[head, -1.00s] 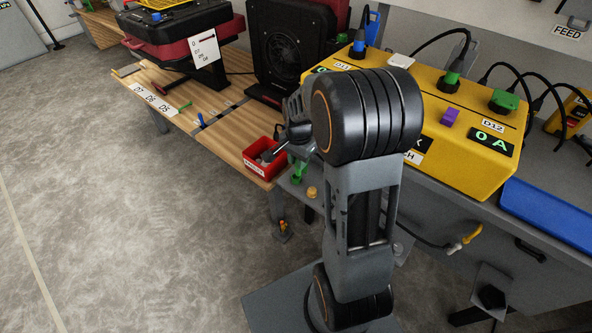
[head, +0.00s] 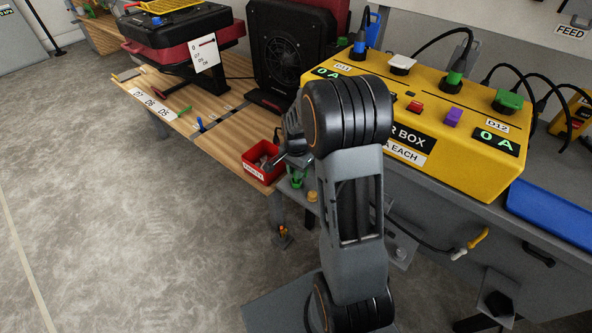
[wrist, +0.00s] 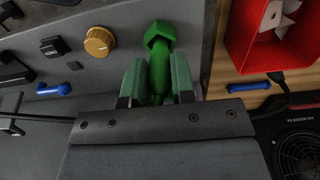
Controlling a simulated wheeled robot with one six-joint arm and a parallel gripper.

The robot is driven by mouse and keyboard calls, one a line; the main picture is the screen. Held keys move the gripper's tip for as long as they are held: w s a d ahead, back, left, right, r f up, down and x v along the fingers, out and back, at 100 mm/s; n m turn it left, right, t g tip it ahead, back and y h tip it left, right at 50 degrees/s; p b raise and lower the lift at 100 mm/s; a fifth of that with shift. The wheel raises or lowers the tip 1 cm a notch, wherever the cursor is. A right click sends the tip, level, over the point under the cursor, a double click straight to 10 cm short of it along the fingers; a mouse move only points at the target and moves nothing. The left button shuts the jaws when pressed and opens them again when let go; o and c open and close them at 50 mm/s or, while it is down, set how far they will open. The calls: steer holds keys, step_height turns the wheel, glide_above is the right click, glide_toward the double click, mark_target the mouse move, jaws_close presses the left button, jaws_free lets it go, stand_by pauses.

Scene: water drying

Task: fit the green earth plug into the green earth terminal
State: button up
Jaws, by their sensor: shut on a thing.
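My gripper (wrist: 159,72) is shut on a green piece (wrist: 158,48), taken as the green earth plug, between its two pale green fingers in the wrist view. The piece has a wide, angular head reaching past the fingertips against a grey panel. In the head view a small green piece (head: 297,179) shows at the panel below my arm, which hides most of the gripper.
An orange knob (wrist: 98,42) and a blue piece (wrist: 53,88) are on the panel to the left. A red bin (wrist: 240,45) is close on the right; it also shows in the head view (head: 250,168). A yellow power box (head: 470,165) stands behind my arm.

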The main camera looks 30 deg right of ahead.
steer(key=shift+f, duration=0.1)
steer(key=shift+f, duration=0.1)
steer(key=o, duration=0.9)
step_height(320, 180, up, 12)
steer(key=p, duration=0.3)
steer(key=s+a+r+n+t, duration=0.1)
steer(key=s+a+r+n, duration=0.1)
steer(key=s+a+n, duration=0.2)
steer(key=s+a+r+n+t, duration=0.2)
steer(key=s+a+n, duration=0.3)
steer(key=s+n, duration=0.4)
steer(key=s+r, duration=0.1)
steer(key=s, duration=0.2)
steer(key=shift+a+r, duration=0.15)
steer(key=shift+r, duration=0.1)
